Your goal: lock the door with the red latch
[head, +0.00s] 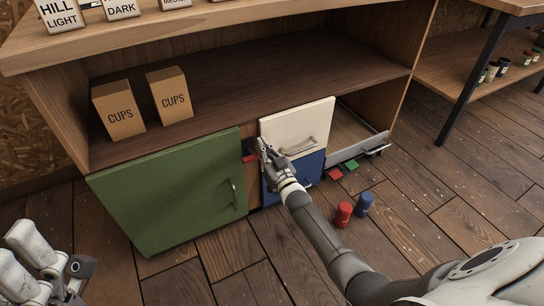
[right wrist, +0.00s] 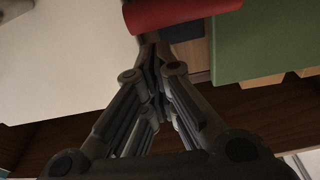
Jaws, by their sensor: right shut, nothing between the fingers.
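The green door (head: 170,195) with a metal handle fills the cabinet's lower left front and looks shut or nearly so. The small red latch (head: 250,158) is at its upper right edge, under a dark block. I cannot tell whether the latch overlaps the door. In the right wrist view a red cylindrical piece (right wrist: 180,10) shows at the top, beside the green panel (right wrist: 265,45). My right gripper (head: 264,147) is shut and empty, just right of the latch; its fingertips (right wrist: 152,45) are close to the red piece. My left gripper (head: 65,270) is partly in view at lower left.
A cream drawer (head: 297,125) and a blue drawer (head: 310,168) are right of the latch. An open drawer (head: 358,148) sticks out further right. Red (head: 343,214) and blue (head: 364,204) canisters stand on the floor. Two cups boxes (head: 118,110) are on the shelf.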

